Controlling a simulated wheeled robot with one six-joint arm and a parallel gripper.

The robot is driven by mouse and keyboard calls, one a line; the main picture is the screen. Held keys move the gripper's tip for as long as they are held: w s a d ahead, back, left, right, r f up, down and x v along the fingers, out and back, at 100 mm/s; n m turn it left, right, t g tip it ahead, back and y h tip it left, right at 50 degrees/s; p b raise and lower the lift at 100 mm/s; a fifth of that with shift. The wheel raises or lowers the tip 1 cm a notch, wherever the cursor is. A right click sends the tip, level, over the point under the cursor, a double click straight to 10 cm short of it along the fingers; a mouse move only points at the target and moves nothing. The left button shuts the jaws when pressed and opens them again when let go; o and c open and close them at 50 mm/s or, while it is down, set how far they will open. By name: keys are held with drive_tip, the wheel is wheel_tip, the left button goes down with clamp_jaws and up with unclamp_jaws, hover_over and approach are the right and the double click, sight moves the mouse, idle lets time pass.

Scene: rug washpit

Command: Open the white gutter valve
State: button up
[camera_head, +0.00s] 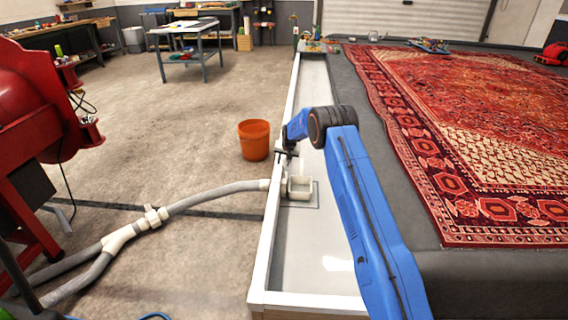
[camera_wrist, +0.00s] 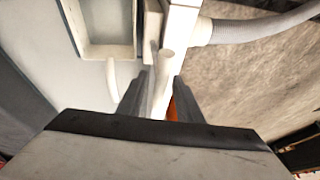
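The white gutter valve is a pale boxy fitting (camera_head: 299,188) on the gutter floor, against the gutter's left wall. In the wrist view its open box (camera_wrist: 108,50) shows at top left, with a slim white rounded bar (camera_wrist: 165,62) to its right. My gripper (camera_head: 287,152) is just above and behind the fitting, over the left rim. In the wrist view my gripper (camera_wrist: 160,82) has its fingers apart, with the bar's line running into the gap. I cannot tell whether they touch it.
A grey hose (camera_head: 215,193) joins the gutter's outer left side. An orange bucket (camera_head: 254,140) stands on the floor left of the gutter. A red patterned rug (camera_head: 470,120) lies on the dark platform at right. A red machine (camera_head: 40,100) stands at far left.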

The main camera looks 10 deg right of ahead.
drive_tip(key=shift+r, duration=0.1)
drive_tip(key=v, duration=1.7)
drive_tip(key=shift+d, duration=0.1)
drive_tip(key=s+d+r, duration=0.2)
drive_tip(key=s+r, duration=1.3)
drive_tip(key=r, duration=0.2)
drive_tip(key=s+r+n, duration=0.1)
drive_tip(key=s+r, duration=0.2)
drive_tip(key=s, duration=0.3)
drive_tip(key=s+d+r, duration=0.1)
drive_tip(key=s+r, duration=0.2)
drive_tip(key=s, duration=0.4)
drive_tip(key=s+r+n, duration=0.1)
drive_tip(key=s+r, duration=0.3)
drive_tip(key=s, duration=0.2)
drive_tip(key=s+d+r, duration=0.2)
drive_tip(key=s, duration=1.8)
drive_tip(key=s+f, duration=0.3)
drive_tip(key=s, duration=0.7)
drive_tip(key=s+f+n, duration=0.1)
drive_tip(key=s+f, duration=0.3)
drive_tip(key=s, duration=0.6)
drive_tip(key=shift+s+d+h, duration=0.2)
drive_tip(key=shift+d+h, duration=0.15)
drive_tip(key=shift+h, duration=0.05)
